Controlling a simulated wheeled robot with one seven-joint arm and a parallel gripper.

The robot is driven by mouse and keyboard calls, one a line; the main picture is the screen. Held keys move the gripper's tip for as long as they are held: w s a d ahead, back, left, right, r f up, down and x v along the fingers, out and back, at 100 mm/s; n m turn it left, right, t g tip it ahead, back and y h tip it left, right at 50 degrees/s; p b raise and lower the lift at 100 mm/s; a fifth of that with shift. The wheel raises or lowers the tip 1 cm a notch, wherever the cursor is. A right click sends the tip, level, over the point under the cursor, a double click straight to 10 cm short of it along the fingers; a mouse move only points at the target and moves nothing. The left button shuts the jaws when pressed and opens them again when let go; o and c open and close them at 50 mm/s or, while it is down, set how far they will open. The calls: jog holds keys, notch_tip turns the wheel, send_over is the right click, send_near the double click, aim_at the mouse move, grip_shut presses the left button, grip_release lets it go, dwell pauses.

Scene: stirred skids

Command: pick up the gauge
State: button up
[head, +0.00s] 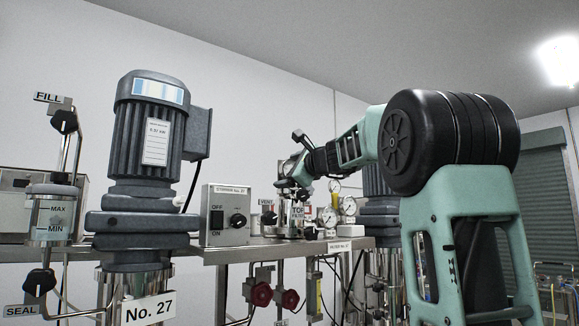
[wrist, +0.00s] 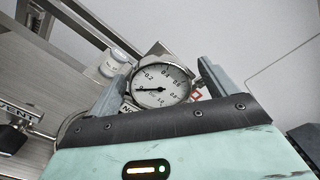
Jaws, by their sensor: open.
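A round gauge (wrist: 160,88) with a white dial, black numbers and a black needle shows in the wrist view. It appears between the two fingers of my gripper (wrist: 164,68), which are apart and show a gap on each side. The lower edge of the gauge is hidden behind the gripper body. In the head view my gripper (head: 292,182) is over the bench among small fittings. Several dial gauges, one of them with a yellow fitting (head: 335,186), stand just right of it. I cannot tell which one is in the wrist view.
A large grey motor (head: 150,140) and a control box (head: 226,215) stand left of my gripper. A second motor (head: 376,205) is partly behind my arm. Red valve knobs (head: 262,294) hang below the bench edge. A white jar (wrist: 114,64) is left of the gauge.

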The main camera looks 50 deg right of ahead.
jog(key=shift+w+d, duration=0.1)
jog(key=shift+w, duration=0.3)
jog(key=shift+c, duration=0.3)
jog(key=c, duration=1.1)
jog(key=shift+o, duration=0.2)
notch_tip(320, 180, up, 28)
jog(key=p, duration=1.1)
